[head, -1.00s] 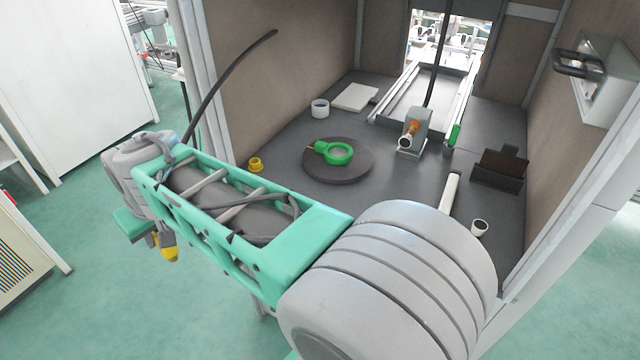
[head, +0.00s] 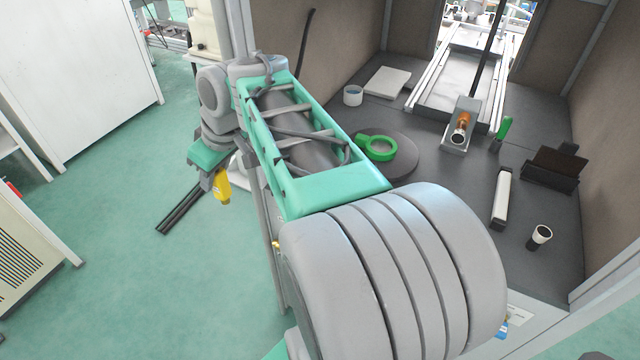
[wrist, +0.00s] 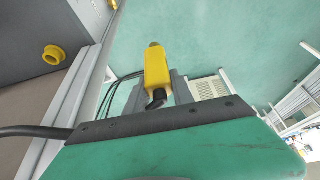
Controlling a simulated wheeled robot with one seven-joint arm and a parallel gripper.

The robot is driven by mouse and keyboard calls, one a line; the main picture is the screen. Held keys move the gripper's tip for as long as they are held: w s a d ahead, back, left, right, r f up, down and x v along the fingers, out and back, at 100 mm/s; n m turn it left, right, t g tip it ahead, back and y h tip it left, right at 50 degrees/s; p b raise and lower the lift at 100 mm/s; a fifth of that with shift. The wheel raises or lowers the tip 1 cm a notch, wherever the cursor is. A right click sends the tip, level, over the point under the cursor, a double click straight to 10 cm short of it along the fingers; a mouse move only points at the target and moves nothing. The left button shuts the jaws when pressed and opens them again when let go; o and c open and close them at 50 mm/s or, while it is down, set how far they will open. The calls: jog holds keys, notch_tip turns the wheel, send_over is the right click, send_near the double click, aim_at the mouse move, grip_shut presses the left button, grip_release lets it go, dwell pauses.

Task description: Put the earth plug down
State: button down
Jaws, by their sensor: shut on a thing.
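The earth plug is the yellow piece (head: 222,187) hanging low at the left end of my arm in the head view. In the wrist view the yellow plug (wrist: 157,68) points away from my gripper (wrist: 158,88), with a dark end near the green gripper body. My gripper is shut on it, and in the head view the gripper (head: 215,178) is partly hidden by its own body. The plug is over the green floor, outside the welding booth and clear of the booth's table (head: 440,170).
On the booth table are a green ring (head: 378,148) on a dark disc (head: 402,166), a white cup (head: 353,95), a small pipe (head: 540,236) and a white bar (head: 501,198). The wrist view shows a yellow collar (wrist: 54,54) beside the booth frame (wrist: 75,110). Open floor lies left.

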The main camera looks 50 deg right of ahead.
jog(key=s+d+r+n+y, duration=0.2)
jog(key=s+d+r+n, duration=0.15)
jog(key=s+d, duration=0.9)
jog(key=shift+n+g, duration=0.4)
jog(key=shift+n, duration=0.05)
jog(key=w+d+f, duration=0.2)
jog(key=d+f, duration=0.2)
jog(key=w+d+f+b, duration=0.1)
jog(key=w+d+f, duration=0.1)
jog(key=d+f, duration=0.2)
jog(key=w+d+f+b, duration=0.1)
jog(key=w+d+f, duration=0.1)
jog(key=d+f, duration=0.2)
jog(key=shift+w+d+f, duration=0.1)
jog(key=shift+f, duration=0.4)
jog(key=shift+f, duration=0.1)
jog(key=shift+f, duration=0.15)
jog(key=c, duration=1.1)
grip_release()
